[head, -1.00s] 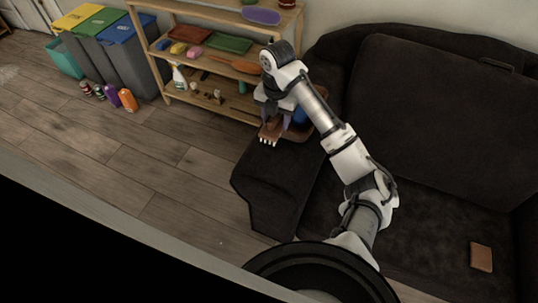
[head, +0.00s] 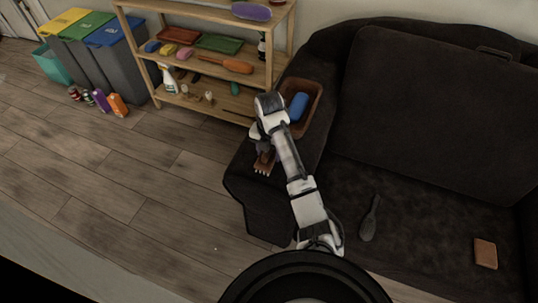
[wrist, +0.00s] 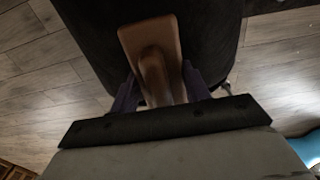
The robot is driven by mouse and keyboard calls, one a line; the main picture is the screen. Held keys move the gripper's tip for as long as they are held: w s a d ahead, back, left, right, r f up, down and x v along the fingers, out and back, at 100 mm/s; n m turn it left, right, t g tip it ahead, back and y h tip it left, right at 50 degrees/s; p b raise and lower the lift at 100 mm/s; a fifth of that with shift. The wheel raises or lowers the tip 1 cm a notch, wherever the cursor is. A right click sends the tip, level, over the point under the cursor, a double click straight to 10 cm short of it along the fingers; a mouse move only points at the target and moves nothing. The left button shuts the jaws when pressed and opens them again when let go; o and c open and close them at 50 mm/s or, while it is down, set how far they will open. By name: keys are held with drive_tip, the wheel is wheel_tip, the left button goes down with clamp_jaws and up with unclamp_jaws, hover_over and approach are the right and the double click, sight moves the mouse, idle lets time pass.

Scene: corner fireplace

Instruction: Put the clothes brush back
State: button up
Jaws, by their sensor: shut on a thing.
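My gripper (head: 264,152) is shut on a brown wooden brush (head: 264,164) with pale bristles. It holds the brush over or beside the sofa's left armrest; I cannot tell the gap beneath it. In the wrist view the brush (wrist: 150,42) shows a flat block and a raised grip between the purple fingers of my gripper (wrist: 155,92). A brown open tray (head: 318,100) rests on the armrest behind my gripper, with a blue rounded object (head: 299,106) in it.
A dark paddle-shaped object (head: 370,218) and a brown block (head: 485,253) lie on the black sofa (head: 430,200) seat. A wooden shelf (head: 195,14) with brushes and bottles stands behind left. Bins (head: 115,55) stand farther left.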

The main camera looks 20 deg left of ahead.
drive_tip(key=shift+f, duration=0.4)
drive_tip(key=shift+f, duration=0.2)
drive_tip(key=o, duration=1)
drive_tip(key=shift+c, duration=0.2)
drive_tip(key=shift+r, duration=0.1)
